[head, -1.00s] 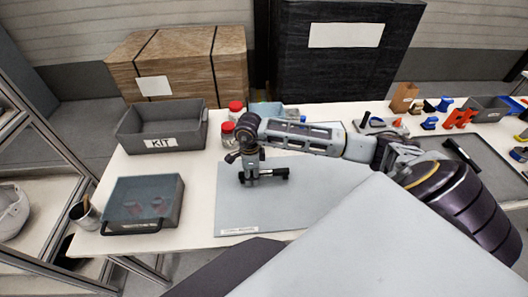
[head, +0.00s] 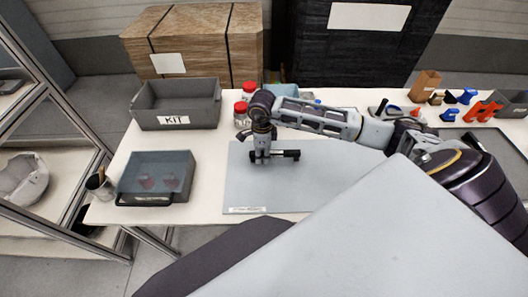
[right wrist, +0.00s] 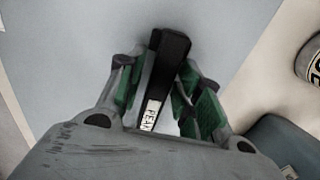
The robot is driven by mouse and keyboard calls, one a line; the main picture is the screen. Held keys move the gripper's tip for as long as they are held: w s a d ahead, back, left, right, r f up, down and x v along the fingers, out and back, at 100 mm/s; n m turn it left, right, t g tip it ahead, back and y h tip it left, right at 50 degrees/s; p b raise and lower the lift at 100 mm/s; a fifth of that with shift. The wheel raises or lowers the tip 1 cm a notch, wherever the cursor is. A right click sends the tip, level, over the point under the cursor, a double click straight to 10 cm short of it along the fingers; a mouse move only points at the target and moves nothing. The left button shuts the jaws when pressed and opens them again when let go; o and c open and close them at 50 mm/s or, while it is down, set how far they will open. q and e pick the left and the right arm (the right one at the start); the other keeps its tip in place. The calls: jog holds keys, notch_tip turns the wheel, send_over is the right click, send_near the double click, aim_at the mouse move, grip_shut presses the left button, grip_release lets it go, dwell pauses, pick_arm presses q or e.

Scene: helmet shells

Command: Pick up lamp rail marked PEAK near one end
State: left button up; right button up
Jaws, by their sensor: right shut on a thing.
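The lamp rail (head: 288,154) is a short black bar lying over the grey mat (head: 330,185); I cannot tell whether it touches the mat. In the right wrist view the black rail (right wrist: 172,58) runs lengthwise between my fingers, with a white label reading PEAK on its near end. My right gripper (head: 262,158) points down at the rail's left end and is shut on it. In the wrist view its green-padded fingers (right wrist: 160,95) flank the rail on both sides. The palm hides the rail's nearest end. My left gripper is out of view.
A grey KIT bin (head: 178,105) and a lidded grey box (head: 157,177) stand left of the mat. Red-lidded jars (head: 241,113) stand just behind the gripper. A dark tray (head: 490,150) and small coloured parts lie at the right. The mat's front part is clear.

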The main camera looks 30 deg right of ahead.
notch_tip(320, 180, up, 3)
jog(key=shift+r, duration=0.2)
notch_tip(320, 180, up, 4)
jog(key=shift+r+b, duration=0.25)
jog(key=shift+b, duration=0.05)
jog(key=shift+r, duration=0.6)
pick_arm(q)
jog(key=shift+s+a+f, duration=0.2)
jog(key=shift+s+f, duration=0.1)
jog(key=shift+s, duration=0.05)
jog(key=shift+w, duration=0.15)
